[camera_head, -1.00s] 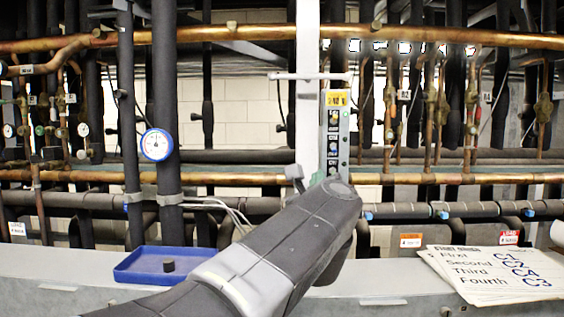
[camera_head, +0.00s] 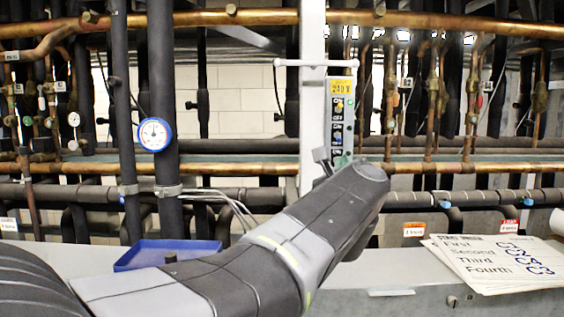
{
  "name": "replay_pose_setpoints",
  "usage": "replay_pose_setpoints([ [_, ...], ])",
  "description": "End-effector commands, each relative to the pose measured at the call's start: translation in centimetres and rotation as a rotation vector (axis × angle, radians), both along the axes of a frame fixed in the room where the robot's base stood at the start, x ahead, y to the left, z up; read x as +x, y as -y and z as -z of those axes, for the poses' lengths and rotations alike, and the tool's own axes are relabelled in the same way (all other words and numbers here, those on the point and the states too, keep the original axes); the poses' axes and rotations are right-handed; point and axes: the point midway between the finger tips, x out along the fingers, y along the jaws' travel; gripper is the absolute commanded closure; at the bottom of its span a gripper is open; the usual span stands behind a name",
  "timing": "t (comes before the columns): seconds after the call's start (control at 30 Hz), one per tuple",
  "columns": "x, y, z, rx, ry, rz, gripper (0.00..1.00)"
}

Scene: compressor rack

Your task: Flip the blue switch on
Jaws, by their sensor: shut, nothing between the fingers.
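A narrow grey switch panel (camera_head: 348,120) stands upright on a pale post in the middle of the view, with a yellow label at its top. Small switches run down its face. A small blue switch (camera_head: 337,139) shows low on the panel, but its position is too small to read. My arm reaches up from the lower left and its bend covers the area just below the panel. A small grey piece, seemingly part of my arm, shows just left of the panel's lower end. My gripper's fingers are hidden behind the arm.
Copper pipes (camera_head: 240,18) and dark pipes fill the background. A blue-rimmed gauge (camera_head: 155,134) is at left. A blue tray (camera_head: 135,257) and printed sheets (camera_head: 500,265) lie on the grey ledge (camera_head: 400,292).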

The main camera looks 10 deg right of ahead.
Motion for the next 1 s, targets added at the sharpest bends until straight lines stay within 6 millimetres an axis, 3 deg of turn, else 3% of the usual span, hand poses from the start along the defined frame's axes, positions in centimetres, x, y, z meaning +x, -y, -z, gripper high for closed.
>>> replay_pose_setpoints([
  [0.4, 5.7, 2.7, -1.8, 0.001, -0.001, 0.0, 1.0],
  [0.6, 6.6, 3.1, -2.0, 0.001, 0.0, 0.0, 1.0],
  [1.0, 6.6, 3.1, -2.0, 0.0, -0.001, 0.0, 1.0],
])
